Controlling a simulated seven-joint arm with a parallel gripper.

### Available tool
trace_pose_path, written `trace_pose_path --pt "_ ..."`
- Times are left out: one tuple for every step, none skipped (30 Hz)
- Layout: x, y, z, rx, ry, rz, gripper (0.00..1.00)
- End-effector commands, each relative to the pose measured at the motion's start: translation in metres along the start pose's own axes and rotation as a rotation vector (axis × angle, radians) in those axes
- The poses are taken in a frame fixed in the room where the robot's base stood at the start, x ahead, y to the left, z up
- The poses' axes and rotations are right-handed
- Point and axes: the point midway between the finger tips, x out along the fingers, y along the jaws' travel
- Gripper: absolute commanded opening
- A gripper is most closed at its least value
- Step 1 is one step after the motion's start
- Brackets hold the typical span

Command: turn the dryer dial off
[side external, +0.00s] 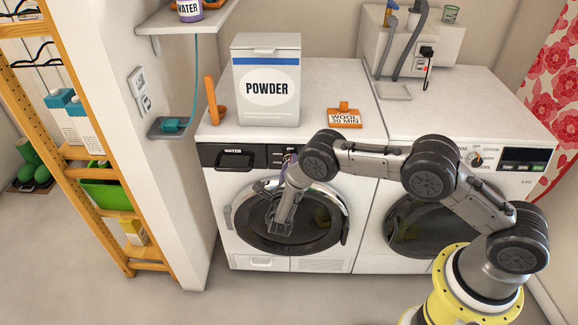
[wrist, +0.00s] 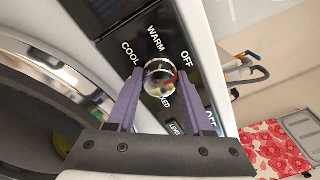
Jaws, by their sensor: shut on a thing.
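The dryer dial (wrist: 159,79) is a round, shiny knob on a black panel in the wrist view. The words COOL, WARM and OFF stand around it, with another label partly covered. A red mark shows on its right part; I cannot tell exactly which label it points to. My gripper (wrist: 161,82) has its purple fingers on both sides of the dial, shut on it. In the side external view my gripper (side external: 290,160) is at the panel of the left machine, the dryer (side external: 225,185), and the wrist hides the dial.
The right machine (side external: 520,185) has its own dial (side external: 477,158) with an orange-red mark. A wall and wooden shelf (side external: 70,120) are at the left.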

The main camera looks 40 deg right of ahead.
Motion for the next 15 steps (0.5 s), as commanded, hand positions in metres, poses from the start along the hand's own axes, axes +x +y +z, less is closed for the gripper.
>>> trace_pose_path --pt "-0.0008 0.0004 -0.0002 -0.004 -0.001 0.001 0.00" --pt "-0.0008 0.0004 -0.0002 -0.006 -0.001 0.000 0.00" --pt "-0.0008 0.0004 -0.0002 -0.006 -0.001 0.000 0.00" --pt "-0.0008 0.0004 -0.0002 -0.007 -0.001 0.000 0.00" --pt "-0.0008 0.0004 -0.0002 -0.007 -0.001 0.000 0.00" --pt "-0.0008 0.0004 -0.0002 -0.007 -0.001 0.000 0.00" --pt "-0.0008 0.0004 -0.0002 -0.006 -0.001 0.000 0.00" --pt "-0.0008 0.0004 -0.0002 -0.006 -0.001 0.000 0.00" --pt "-0.0008 0.0004 -0.0002 -0.006 -0.001 0.000 0.00" --pt "-0.0008 0.0004 -0.0002 -0.006 -0.001 0.000 0.00" --pt "-0.0008 0.0004 -0.0002 -0.006 -0.001 0.000 0.00" --pt "-0.0008 0.0004 -0.0002 -0.006 -0.001 0.000 0.53" --pt "-0.0007 0.0004 -0.0002 -0.005 -0.001 0.000 0.58" --pt "-0.0007 0.0004 -0.0002 -0.005 -0.001 0.000 0.64" --pt "-0.0007 0.0004 -0.0002 -0.005 -0.001 0.000 0.71"
